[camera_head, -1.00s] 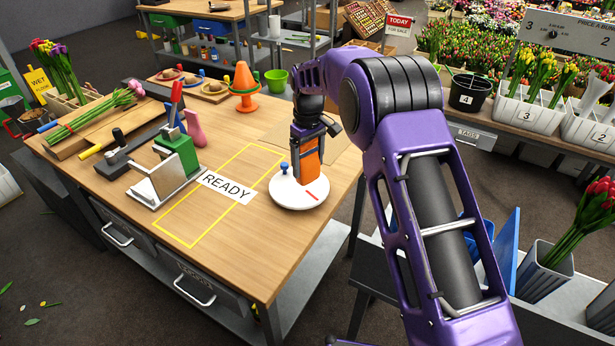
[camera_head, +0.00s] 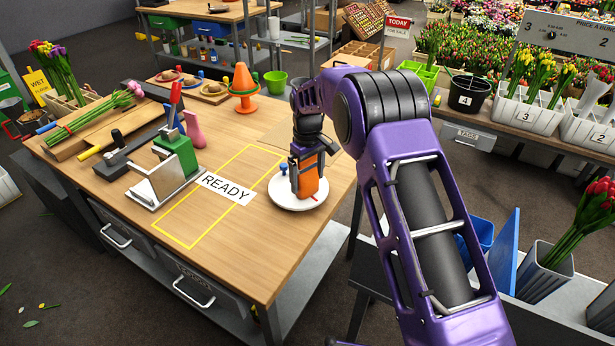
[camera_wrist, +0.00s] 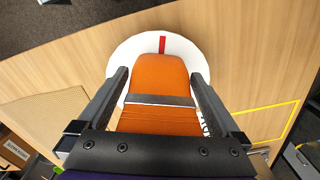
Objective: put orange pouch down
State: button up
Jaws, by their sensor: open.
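The orange pouch (camera_head: 311,184) stands on the round white plate (camera_head: 287,201) at the table's right front corner. In the wrist view the pouch (camera_wrist: 160,72) has a grey band across it and lies between my two dark fingers. My gripper (camera_wrist: 159,78) is open around the pouch, with a finger along each side. In the head view my gripper (camera_head: 305,172) partly hides the pouch. The white plate (camera_wrist: 123,57) carries a red mark, visible beyond the pouch's top end in the wrist view. Whether the pouch's base rests fully on the plate is hard to see.
A blue knob (camera_head: 283,168) stands at the plate's left edge. The yellow-outlined area with a READY label (camera_head: 225,188) is empty, left of the plate. A green and grey press (camera_head: 175,160) stands further left. An orange cone (camera_head: 244,82) is behind.

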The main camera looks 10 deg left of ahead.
notch_tip(320, 180, up, 12)
jog(key=shift+r+p, duration=0.2)
jog(key=shift+p, duration=0.15)
